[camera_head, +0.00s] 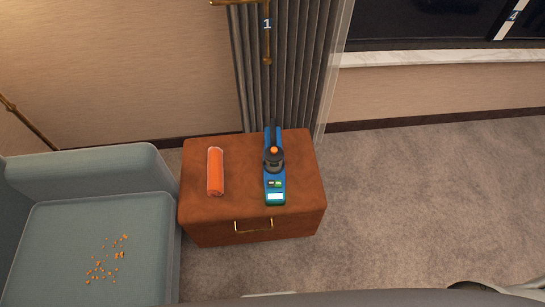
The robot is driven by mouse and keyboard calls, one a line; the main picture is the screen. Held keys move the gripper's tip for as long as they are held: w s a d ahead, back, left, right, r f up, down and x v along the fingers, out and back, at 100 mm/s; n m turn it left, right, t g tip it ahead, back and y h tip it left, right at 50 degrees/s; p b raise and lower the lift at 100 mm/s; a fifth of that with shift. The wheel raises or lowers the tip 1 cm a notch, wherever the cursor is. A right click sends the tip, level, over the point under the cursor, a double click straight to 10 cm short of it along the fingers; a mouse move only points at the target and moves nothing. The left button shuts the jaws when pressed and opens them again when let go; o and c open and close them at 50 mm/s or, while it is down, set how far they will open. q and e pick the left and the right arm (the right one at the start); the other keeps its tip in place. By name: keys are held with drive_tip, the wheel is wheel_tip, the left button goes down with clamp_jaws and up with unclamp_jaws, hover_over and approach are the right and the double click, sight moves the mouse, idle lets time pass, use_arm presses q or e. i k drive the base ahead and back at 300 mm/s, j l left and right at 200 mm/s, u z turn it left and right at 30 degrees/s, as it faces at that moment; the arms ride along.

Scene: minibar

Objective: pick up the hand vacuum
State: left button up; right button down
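A long blue and black device with an orange button, which looks like the hand vacuum (274,180), lies on top of a brown leather-like cabinet (230,205). Its wider end with small light and green panels points toward me, and its narrow end points to the curtain. An orange cylinder (215,172) lies to its left on the same cabinet, apart from it. Neither of my grippers is in view.
A grey-green sofa seat (60,235) with scattered orange crumbs (107,260) stands left of the cabinet. Carpet (420,200) is clear to the right.

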sight(274, 196)
drive_tip(key=u, duration=1.5)
drive_tip(key=k+l+u, duration=0.25)
drive_tip(key=k+j, duration=0.1)
